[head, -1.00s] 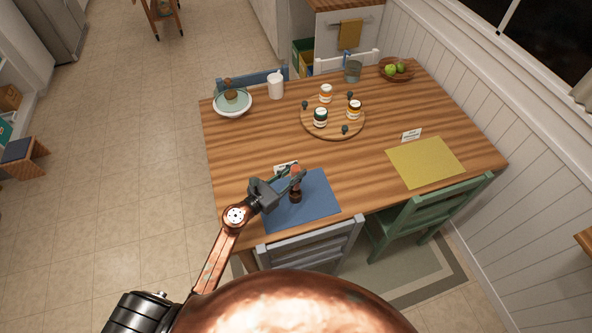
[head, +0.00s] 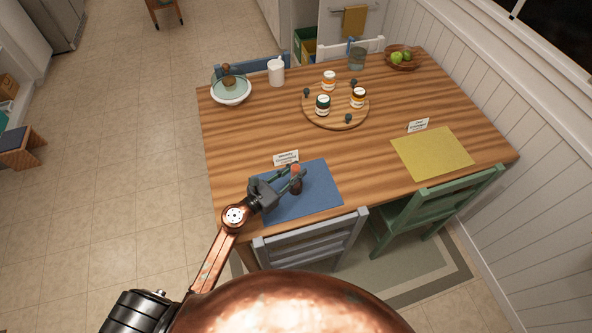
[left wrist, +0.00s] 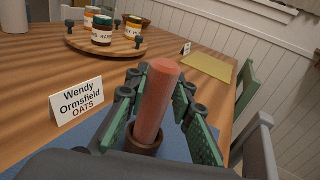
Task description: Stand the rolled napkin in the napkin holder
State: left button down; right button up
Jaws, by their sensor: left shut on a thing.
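The rolled napkin (left wrist: 159,95), a reddish-pink cylinder, is gripped between the green-padded fingers of my left gripper (head: 294,178). In the left wrist view it stands close to upright, slightly tilted, and its lower end appears inside the rim of the brown napkin holder (left wrist: 144,142). How deep it sits is hidden. In the head view the dark brown holder (head: 297,187) stands on the blue placemat (head: 322,200), just under the fingers. My right gripper is not in view.
A white name card (head: 286,157) stands behind the blue mat. A round wooden board (head: 337,120) with several jars is farther back. A yellow placemat (head: 432,153) lies right. A grey chair (head: 313,240) stands at the near edge. The table's middle is clear.

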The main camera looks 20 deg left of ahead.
pick_arm(q)
jog(key=shift+r, duration=0.1)
jog(key=c, duration=1.6)
grip_release()
jog(key=shift+s, duration=0.1)
jog(key=v, duration=1.1)
jog(key=shift+s+a, duration=0.2)
jog(key=shift+s, duration=0.15)
